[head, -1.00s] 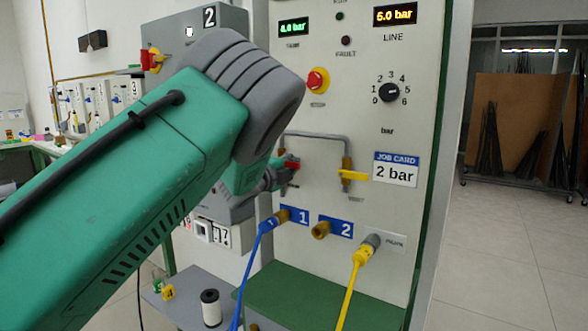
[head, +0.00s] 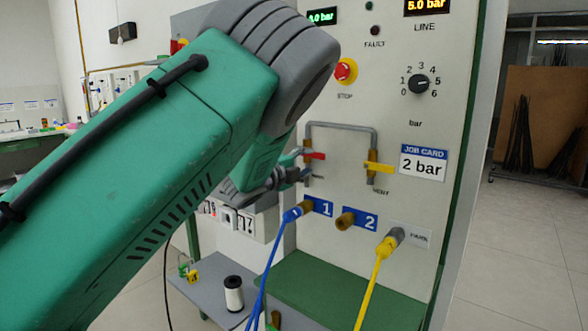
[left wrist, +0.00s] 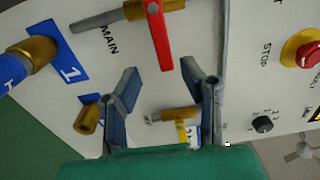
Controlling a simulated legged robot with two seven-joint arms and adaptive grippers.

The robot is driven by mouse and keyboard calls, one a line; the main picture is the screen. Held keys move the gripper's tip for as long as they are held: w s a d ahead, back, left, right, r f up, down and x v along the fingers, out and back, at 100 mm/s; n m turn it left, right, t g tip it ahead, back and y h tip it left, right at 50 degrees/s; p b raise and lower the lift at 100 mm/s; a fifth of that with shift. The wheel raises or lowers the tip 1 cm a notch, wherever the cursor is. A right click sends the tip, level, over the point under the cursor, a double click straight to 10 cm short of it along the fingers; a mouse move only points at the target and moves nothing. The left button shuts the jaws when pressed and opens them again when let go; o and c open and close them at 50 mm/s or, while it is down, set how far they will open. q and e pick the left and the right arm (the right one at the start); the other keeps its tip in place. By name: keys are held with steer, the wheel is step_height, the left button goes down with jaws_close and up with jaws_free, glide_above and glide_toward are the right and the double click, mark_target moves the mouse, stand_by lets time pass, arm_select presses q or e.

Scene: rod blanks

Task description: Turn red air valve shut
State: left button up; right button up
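The red air valve handle (head: 315,156) is on the left leg of the grey pipe on the panel. In the head view it points right, across the upright pipe. The left wrist view shows the red handle (left wrist: 158,35) crosswise to its pipe, near the label MAIN. My left gripper (head: 302,163) is just left of the handle, partly hidden by my arm. In the left wrist view its two fingers (left wrist: 161,72) are spread, with the handle's free end near the gap between the tips. I cannot tell whether they touch. My right gripper is out of view.
A yellow vent handle (head: 378,168) is on the pipe's right leg. Below are a blue hose (head: 292,215), a brass port by label 2 (head: 345,218) and a yellow hose (head: 388,245). A red stop button (head: 345,71) is above. A green ledge (head: 330,295) juts out below.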

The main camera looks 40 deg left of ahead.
arm_select(q)
steer(key=s, duration=0.6)
steer(key=shift+s, duration=0.2)
steer(key=shift+f, duration=0.1)
steer(key=s+d+f+n+g+y, duration=0.1)
steer(key=s+d+f+n+g, duration=0.25)
steer(key=f, duration=0.65)
steer(key=s+f+n+g, duration=0.2)
steer(key=s+f+n, duration=0.3)
steer(key=f, duration=0.6)
steer(key=s+d+f+n+g+y, duration=0.1)
steer(key=s+f+n+g, duration=0.3)
steer(key=f, duration=0.6)
steer(key=s+d+f+n+g, duration=0.1)
steer(key=s+d+f+g, duration=0.1)
steer(key=s, duration=0.7)
steer(key=s+d+f+n+g+h, duration=0.1)
steer(key=s+d+f+n+g, duration=0.1)
steer(key=s+d+f, duration=0.3)
steer(key=s+d+f+n+g, duration=0.2)
steer(key=s+f, duration=0.4)
steer(key=s, duration=0.7)
steer(key=shift+s+d+f+g, duration=0.25)
steer(key=shift+d+g, duration=0.65)
steer(key=shift+g, duration=0.05)
